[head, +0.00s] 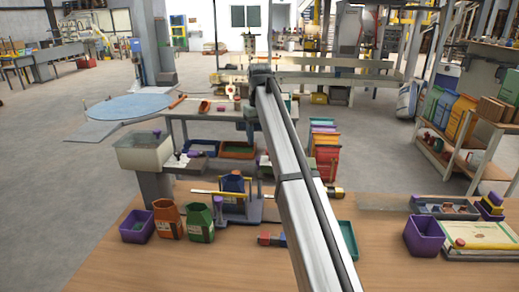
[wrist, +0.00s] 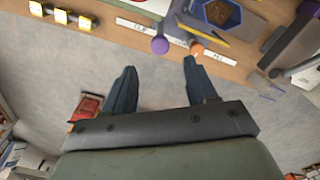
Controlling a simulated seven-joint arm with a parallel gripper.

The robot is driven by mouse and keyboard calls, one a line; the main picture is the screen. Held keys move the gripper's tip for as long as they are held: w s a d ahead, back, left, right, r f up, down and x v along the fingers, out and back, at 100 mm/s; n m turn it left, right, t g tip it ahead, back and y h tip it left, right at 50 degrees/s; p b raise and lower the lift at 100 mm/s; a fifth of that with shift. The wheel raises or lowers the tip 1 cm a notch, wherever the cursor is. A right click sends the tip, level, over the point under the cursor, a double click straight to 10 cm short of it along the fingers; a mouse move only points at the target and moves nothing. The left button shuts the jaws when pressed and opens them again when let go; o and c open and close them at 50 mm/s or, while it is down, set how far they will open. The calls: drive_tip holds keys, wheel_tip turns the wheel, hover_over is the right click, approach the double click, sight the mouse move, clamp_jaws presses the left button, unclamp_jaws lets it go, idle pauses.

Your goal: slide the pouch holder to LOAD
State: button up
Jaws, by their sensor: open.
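A blue pouch (head: 232,184) stands upright in a grey-blue holder frame on the wooden bench, left of my arm. In the wrist view a blue, angular container (wrist: 236,16) with brown contents shows at the top. Nearby are a purple round knob (wrist: 160,45) and an orange knob (wrist: 197,48). White label strips (wrist: 135,26) lie along the bench edge; their lettering is too small to read. My gripper (wrist: 159,66) is open and empty, its two fingers apart, with the purple knob just beyond the fingertips. I cannot make the gripper out in the head view.
A purple bin (head: 424,236) and a grey tray (head: 446,207) are at right. My arm link crosses the middle.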

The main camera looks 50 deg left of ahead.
drive_tip(key=shift+r, duration=3)
